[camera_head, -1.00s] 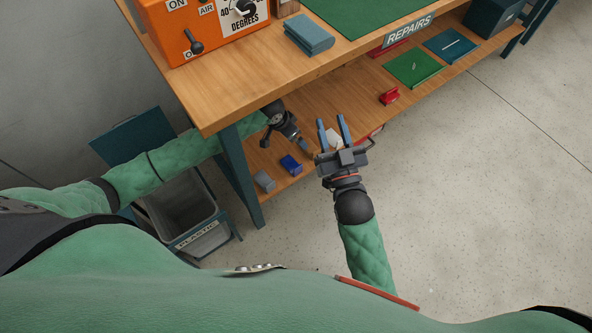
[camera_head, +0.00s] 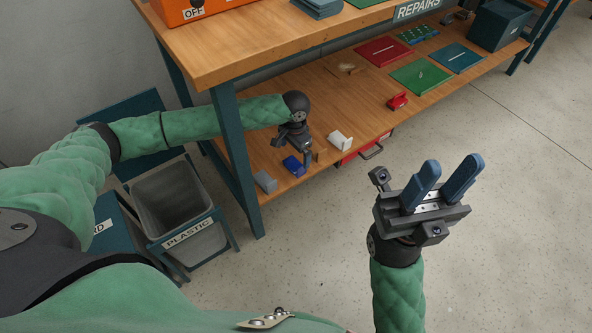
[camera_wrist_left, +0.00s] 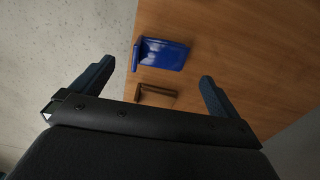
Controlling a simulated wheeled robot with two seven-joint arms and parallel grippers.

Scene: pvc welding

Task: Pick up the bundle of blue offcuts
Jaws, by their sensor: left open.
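A glossy blue piece (camera_head: 293,166), which I take to be the bundle of blue offcuts, lies on the wooden lower shelf near its front edge. It also shows in the left wrist view (camera_wrist_left: 163,54), ahead of the fingers and between their lines, with an upright part at one end. My left gripper (camera_head: 307,160) is low over the shelf beside it, open and empty; its fingers are spread wide in the left wrist view (camera_wrist_left: 153,83). My right gripper (camera_head: 444,184) is open and empty, over the floor in front of the bench.
A grey piece (camera_head: 265,181), a brown piece (camera_head: 320,156) and a white piece (camera_head: 340,140) lie near the blue one. The bench leg (camera_head: 240,165) stands left of them. A bin labelled plastic (camera_head: 214,239) stands at left.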

